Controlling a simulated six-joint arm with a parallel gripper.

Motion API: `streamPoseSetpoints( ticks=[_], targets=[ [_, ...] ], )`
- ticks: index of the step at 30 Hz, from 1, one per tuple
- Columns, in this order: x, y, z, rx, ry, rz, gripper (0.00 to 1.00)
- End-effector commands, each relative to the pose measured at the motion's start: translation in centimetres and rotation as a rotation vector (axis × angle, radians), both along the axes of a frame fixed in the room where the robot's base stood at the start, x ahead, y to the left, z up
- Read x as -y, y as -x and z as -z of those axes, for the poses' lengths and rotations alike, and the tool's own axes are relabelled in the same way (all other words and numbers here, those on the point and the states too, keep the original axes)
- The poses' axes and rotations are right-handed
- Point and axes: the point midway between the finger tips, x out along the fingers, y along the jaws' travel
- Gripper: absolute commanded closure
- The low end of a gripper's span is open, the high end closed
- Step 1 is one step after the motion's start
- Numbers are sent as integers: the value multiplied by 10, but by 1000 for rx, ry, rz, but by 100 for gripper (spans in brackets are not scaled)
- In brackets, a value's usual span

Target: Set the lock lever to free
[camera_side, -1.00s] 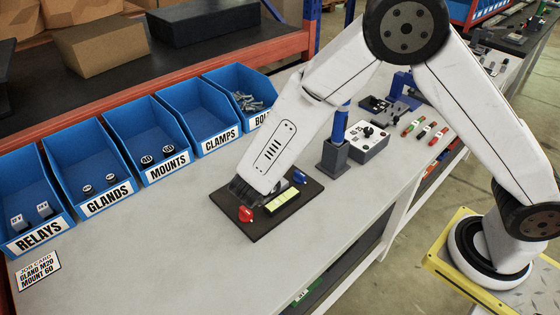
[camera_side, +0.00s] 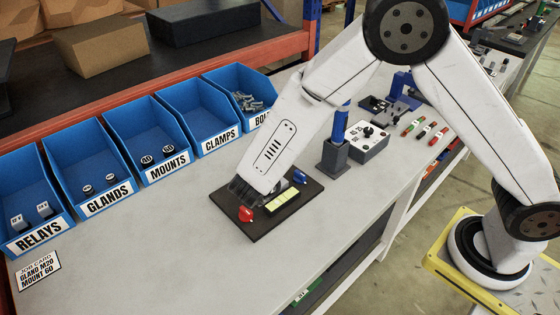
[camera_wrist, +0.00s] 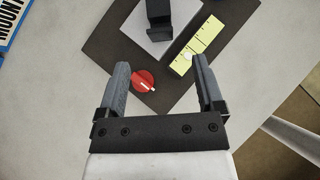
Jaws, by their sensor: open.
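A dark base plate (camera_side: 262,228) lies on the grey bench; it also shows in the wrist view (camera_wrist: 100,45). On it are a red round part (camera_side: 245,214), a yellow strip with dark marks (camera_side: 283,202) and a blue part (camera_side: 299,176). In the wrist view the red part (camera_wrist: 143,81) has a white mark on its lower right side, and the yellow strip (camera_wrist: 207,34) has a small pale knob at its lower end. I cannot tell which part is the lock lever. My gripper (camera_wrist: 160,66) is open and empty above the plate, with the red part between its fingers in the picture.
Blue bins (camera_side: 164,140) line the bench's back edge. A dark post with a blue top (camera_side: 335,157) and a grey control box (camera_side: 367,140) stand to the right. A job card (camera_side: 38,271) lies at front left. The bench left of the plate is clear.

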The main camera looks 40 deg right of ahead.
Motion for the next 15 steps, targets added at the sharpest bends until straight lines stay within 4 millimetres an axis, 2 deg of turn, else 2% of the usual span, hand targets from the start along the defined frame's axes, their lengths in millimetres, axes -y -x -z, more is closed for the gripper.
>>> streamPoseSetpoints(
  ticks=[1,2,8,15],
  targets=[
    [0,0,0,1,0,-1,31],
    [0,-1,0,0,0,-2,37],
    [-4,-15,1,0,-19,-69,37],
    [-18,-64,0,-6,-64,-335,37]
  ],
)
